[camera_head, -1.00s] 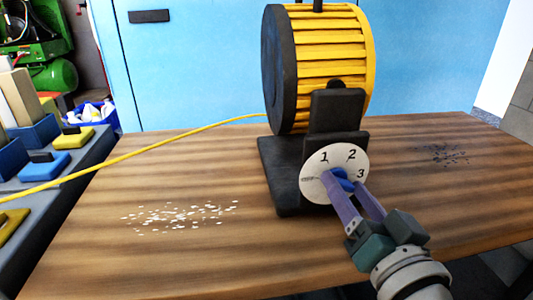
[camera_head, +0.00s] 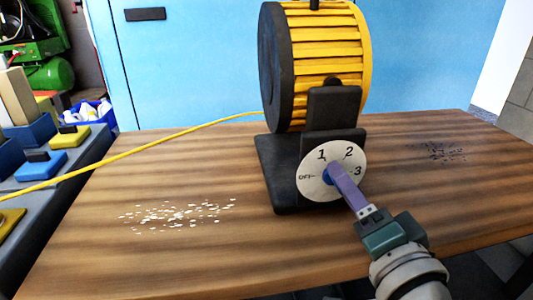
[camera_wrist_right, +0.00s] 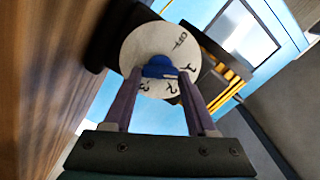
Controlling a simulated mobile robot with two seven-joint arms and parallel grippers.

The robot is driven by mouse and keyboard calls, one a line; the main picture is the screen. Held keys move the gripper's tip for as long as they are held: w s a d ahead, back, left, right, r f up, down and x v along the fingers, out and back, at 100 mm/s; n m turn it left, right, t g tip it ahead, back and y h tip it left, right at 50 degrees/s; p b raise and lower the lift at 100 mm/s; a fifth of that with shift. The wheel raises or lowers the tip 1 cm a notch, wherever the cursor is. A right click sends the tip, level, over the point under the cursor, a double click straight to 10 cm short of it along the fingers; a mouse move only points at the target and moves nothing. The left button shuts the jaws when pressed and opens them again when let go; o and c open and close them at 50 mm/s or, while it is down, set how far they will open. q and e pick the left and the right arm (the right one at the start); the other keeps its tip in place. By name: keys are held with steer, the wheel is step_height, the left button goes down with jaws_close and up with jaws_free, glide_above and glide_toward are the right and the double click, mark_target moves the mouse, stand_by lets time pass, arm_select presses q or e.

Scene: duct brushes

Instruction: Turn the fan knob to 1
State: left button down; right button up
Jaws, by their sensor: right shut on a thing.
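The fan (camera_head: 315,65) has a yellow slatted drum, a black side and a black base, and stands on the wooden table. Its round white dial (camera_head: 312,187) faces me, marked OFF, 1, 2 and 3. The blue knob (camera_head: 327,177) is at the dial's centre, partly hidden by my fingers; it shows better in the right wrist view (camera_wrist_right: 158,67). My right gripper (camera_head: 335,173) is shut on the knob, with one purple finger on each side in the wrist view. I cannot tell which mark the knob points to. My left gripper is not in view.
The table (camera_head: 110,240) has white flecks (camera_head: 180,213) at left and dark flecks (camera_head: 440,151) at right. A yellow cable (camera_head: 150,146) runs left from the fan. A grey bench (camera_head: 50,195) with blue and yellow pieces stands at left. Blue panels (camera_head: 190,60) are behind.

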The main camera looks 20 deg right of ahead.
stand_by(0.3)
steer(key=o, duration=1.4)
steer(key=shift+c, duration=0.2)
steer(key=p+v, duration=0.1)
steer(key=v, duration=0.9)
steer(key=shift+d, duration=0.1)
